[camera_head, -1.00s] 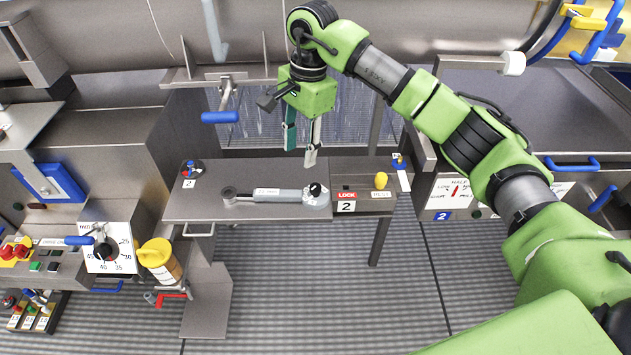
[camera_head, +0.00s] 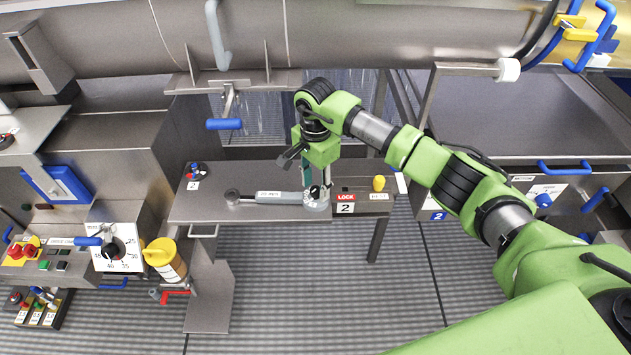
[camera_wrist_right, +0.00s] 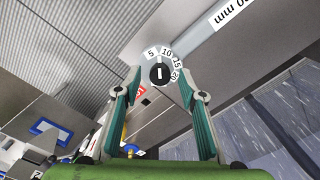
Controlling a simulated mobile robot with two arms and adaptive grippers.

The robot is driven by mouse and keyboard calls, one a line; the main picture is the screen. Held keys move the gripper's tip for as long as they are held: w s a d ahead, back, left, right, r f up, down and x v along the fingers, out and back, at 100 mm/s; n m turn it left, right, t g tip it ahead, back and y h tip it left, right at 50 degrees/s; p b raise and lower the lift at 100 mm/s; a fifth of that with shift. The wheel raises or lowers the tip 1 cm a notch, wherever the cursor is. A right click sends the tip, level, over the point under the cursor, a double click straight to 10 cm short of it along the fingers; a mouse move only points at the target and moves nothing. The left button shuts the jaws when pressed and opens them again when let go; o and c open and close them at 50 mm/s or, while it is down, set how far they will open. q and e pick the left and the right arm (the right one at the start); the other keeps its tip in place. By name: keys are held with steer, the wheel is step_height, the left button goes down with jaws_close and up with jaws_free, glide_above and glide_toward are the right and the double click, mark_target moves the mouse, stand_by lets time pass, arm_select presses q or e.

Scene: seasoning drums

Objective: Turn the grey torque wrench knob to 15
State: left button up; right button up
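The grey torque wrench (camera_head: 280,198) lies on the steel table, its handle to the left and its round head to the right. Its black knob (camera_head: 315,192) sits on the head; in the right wrist view the knob (camera_wrist_right: 159,74) has a white line and a dial marked 5, 10, 15 and 20 around it. The line points near the gap between 5 and 10. My right gripper (camera_head: 317,182) is just above the knob, pointing down. In the right wrist view my right gripper (camera_wrist_right: 158,80) is open, with the knob between its fingertips. Contact cannot be told. My left gripper is not in view.
A red LOCK label with a 2 plate (camera_head: 346,203) and a yellow knob (camera_head: 379,183) are right of the wrench. A blue-red dial (camera_head: 196,171) is at the table's left end. A blue-handled lever (camera_head: 224,124) hangs above. A yellow-lidded container (camera_head: 164,259) stands lower left.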

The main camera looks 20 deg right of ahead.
steer(key=shift+f, duration=0.25)
jaws_close()
